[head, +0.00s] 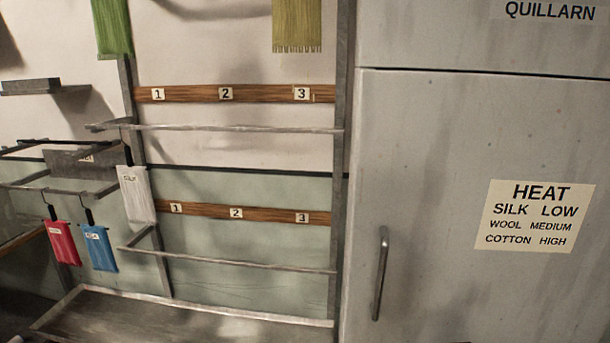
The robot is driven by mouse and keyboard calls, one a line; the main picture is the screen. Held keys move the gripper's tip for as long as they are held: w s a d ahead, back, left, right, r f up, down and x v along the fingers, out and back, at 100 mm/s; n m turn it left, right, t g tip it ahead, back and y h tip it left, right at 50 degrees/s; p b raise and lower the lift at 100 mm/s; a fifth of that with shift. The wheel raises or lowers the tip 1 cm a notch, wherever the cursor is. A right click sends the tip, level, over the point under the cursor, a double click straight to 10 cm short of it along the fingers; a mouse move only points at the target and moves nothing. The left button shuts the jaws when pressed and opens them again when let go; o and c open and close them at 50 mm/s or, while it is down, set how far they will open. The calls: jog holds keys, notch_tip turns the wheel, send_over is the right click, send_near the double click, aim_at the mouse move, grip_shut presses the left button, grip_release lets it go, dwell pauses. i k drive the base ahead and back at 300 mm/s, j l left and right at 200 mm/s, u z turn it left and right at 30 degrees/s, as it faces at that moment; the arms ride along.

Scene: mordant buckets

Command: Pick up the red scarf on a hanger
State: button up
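A red scarf (62,243) hangs on a dark hanger hook at the far left of the head view. Its hook reaches up to a thin metal rail (68,191). The scarf carries a small pale tag near its top. A blue scarf (99,248) hangs just to its right on a similar hook, with a small gap between them. My gripper is not in view.
A white scarf (136,195) hangs right of the blue one. Green (113,28) and olive (297,25) cloths hang above. A metal rack with numbered wooden strips (235,94) fills the middle. A large grey cabinet (430,140) with a handle (380,274) blocks the right.

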aim_at(64, 245)
jog(key=u, duration=1.65)
